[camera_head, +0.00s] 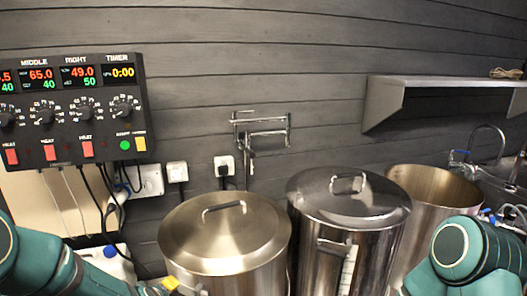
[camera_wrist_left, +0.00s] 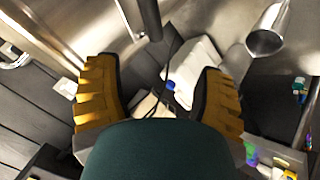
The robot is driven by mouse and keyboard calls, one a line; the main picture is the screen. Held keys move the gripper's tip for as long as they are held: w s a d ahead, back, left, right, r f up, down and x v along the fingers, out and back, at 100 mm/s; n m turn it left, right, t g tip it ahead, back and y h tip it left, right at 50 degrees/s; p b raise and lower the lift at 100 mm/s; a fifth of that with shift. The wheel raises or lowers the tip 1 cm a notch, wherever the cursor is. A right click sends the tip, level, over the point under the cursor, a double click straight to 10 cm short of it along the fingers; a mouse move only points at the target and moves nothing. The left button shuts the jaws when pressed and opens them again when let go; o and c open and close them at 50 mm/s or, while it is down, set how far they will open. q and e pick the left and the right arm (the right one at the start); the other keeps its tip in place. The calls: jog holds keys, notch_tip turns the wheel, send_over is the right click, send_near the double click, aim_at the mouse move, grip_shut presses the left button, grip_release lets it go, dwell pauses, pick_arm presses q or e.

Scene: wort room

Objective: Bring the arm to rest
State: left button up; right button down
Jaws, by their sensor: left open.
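My left arm (camera_head: 75,270) comes in low from the left in the head view, and a small yellow part of it shows in front of the left pot. My left gripper (camera_wrist_left: 158,72) fills the left wrist view, with its two ribbed yellow fingers spread wide and nothing between them. A white container with a blue cap (camera_wrist_left: 195,75) lies beyond the fingers, apart from them. My right arm (camera_head: 470,255) shows as a teal link at the lower right of the head view. My right gripper is not in view.
A lidded pot (camera_head: 225,262) and a taller lidded pot (camera_head: 345,235) stand in front, with an open pot (camera_head: 435,185) to the right. A control panel (camera_head: 70,110) hangs at left with cables below. A metal shelf (camera_head: 440,83) juts from the right wall.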

pick_arm(q)
jog(key=s+d+f+m+g+h, duration=0.25)
jog(key=s+d+f, duration=0.25)
jog(key=s+f, duration=0.3)
jog(key=s+d+f+m+g+h, duration=0.1)
jog(key=s+d+f+m+g, duration=0.3)
jog(key=s, duration=0.6)
jog(key=s+d+f+m+g+h, duration=0.1)
jog(key=s+d+f+g+h, duration=0.1)
jog(key=s+d+f, duration=0.55)
jog(key=w+d+f+m+t+b, duration=0.1)
jog(key=w+f+m+b, duration=0.1)
jog(key=w+b, duration=0.3)
jog(key=f+b, duration=0.1)
jog(key=b, duration=0.2)
jog(key=shift+f+t, duration=0.35)
jog(key=shift+f, duration=0.05)
jog(key=shift+d, duration=0.1)
jog(key=shift+c, duration=0.2)
